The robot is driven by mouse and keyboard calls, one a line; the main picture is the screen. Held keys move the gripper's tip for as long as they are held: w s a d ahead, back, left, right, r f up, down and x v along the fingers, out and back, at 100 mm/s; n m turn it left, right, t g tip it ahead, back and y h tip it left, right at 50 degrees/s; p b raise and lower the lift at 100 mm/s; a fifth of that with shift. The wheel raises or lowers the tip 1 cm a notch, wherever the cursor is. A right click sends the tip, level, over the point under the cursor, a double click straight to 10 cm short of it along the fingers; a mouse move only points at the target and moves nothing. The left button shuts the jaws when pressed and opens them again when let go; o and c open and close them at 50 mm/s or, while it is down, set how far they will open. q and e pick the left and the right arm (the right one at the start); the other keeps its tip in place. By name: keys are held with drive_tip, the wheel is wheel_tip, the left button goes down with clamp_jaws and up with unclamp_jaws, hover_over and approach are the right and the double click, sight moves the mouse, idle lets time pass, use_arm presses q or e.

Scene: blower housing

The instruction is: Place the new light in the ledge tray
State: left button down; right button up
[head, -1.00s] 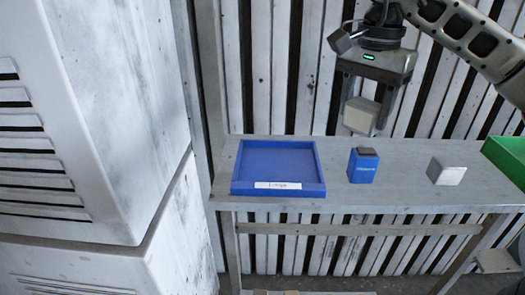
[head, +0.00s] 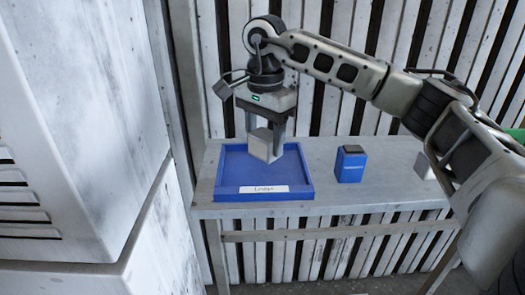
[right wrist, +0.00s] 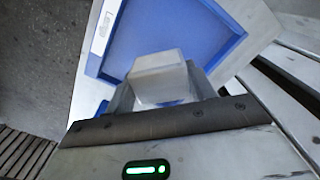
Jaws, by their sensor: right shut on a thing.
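My right gripper (head: 266,138) is shut on a pale grey-white block (head: 263,146), which I take to be the new light. It holds the block above the blue ledge tray (head: 230,196), over the tray's back middle. The tray has low walls and a white label on its front. In the right wrist view the block (right wrist: 160,75) sits between the fingers, with the tray's blue floor (right wrist: 185,30) below and beyond it. The tray's inside looks empty. My left gripper is not in view.
A blue box (head: 350,167) with a dark top stands right of the tray on the grey table (head: 325,200). Another pale block (head: 420,168) is partly hidden behind my right arm. A large white cabinet (head: 70,120) rises at the left. A slatted wall is behind.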

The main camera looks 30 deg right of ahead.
sight(262, 151)
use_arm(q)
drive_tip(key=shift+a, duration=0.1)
use_arm(e)
drive_tip(key=shift+w+a+f, duration=0.1)
drive_tip(key=shift+f, duration=0.8)
drive_tip(key=shift+w+a+f, duration=0.1)
drive_tip(key=shift+f, duration=0.8)
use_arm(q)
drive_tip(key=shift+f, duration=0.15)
use_arm(e)
drive_tip(key=o, duration=1)
drive_tip(key=shift+f, duration=0.1)
drive_tip(key=shift+r+p, duration=0.25)
drive_tip(key=shift+p, duration=0.1)
drive_tip(key=shift+r, duration=0.3)
wheel_tip(262, 151, up, 11)
drive_tip(key=shift+r, duration=0.1)
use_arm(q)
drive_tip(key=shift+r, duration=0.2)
